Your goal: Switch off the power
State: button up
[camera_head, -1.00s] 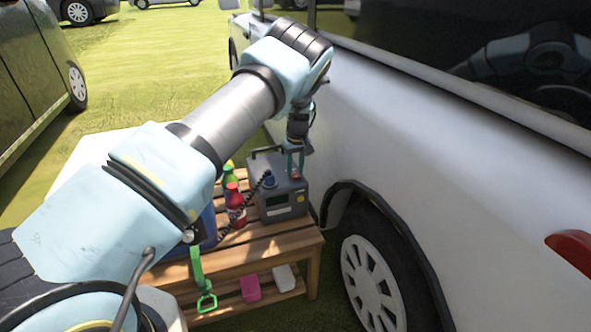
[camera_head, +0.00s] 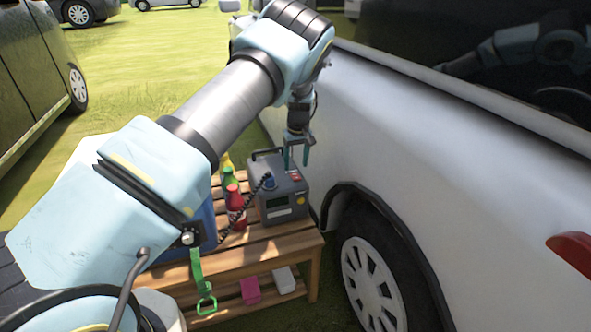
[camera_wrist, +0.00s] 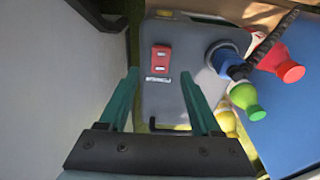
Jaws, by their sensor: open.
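A grey power box (camera_head: 281,198) with a carry handle, a small display and a blue connector stands on the wooden bench. Its red switch (camera_wrist: 161,59) sits on the top face with a small label below it in the wrist view; the switch also shows in the head view (camera_head: 295,177). My gripper (camera_head: 297,161) points down just above the box's top. In the wrist view, its two green fingers (camera_wrist: 160,85) are apart and empty, with the switch ahead of the gap between them. I cannot tell whether a fingertip touches the box.
A red bottle (camera_head: 235,205) and a green bottle (camera_head: 229,178) stand left of the box, with a yellow one behind. A coiled black cable (camera_head: 243,206) runs down from the box. The white vehicle (camera_head: 410,140) stands close on the right. The bench (camera_head: 265,247) has bare slats in front.

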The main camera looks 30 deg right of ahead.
aim_at(297, 178)
notch_tip(297, 178, up, 7)
jog(key=s, duration=0.1)
jog(key=shift+a, duration=0.1)
dwell(0.5)
jog(key=a+r+n, duration=0.1)
jog(key=a+r, duration=0.3)
jog(key=a, duration=0.8)
jog(key=a+r+n, duration=0.1)
jog(key=a+r, duration=0.3)
jog(key=a, duration=0.9)
jog(key=s+a+r+m, duration=0.2)
jog(key=s+a+r, duration=0.1)
jog(key=s+a, duration=1.5)
notch_tip(297, 178, up, 14)
jog(key=s+p, duration=0.1)
jog(key=p, duration=1.2)
jog(key=shift+s+a+f, duration=0.2)
jog(key=shift+a+f, duration=0.05)
jog(key=shift+a, duration=0.05)
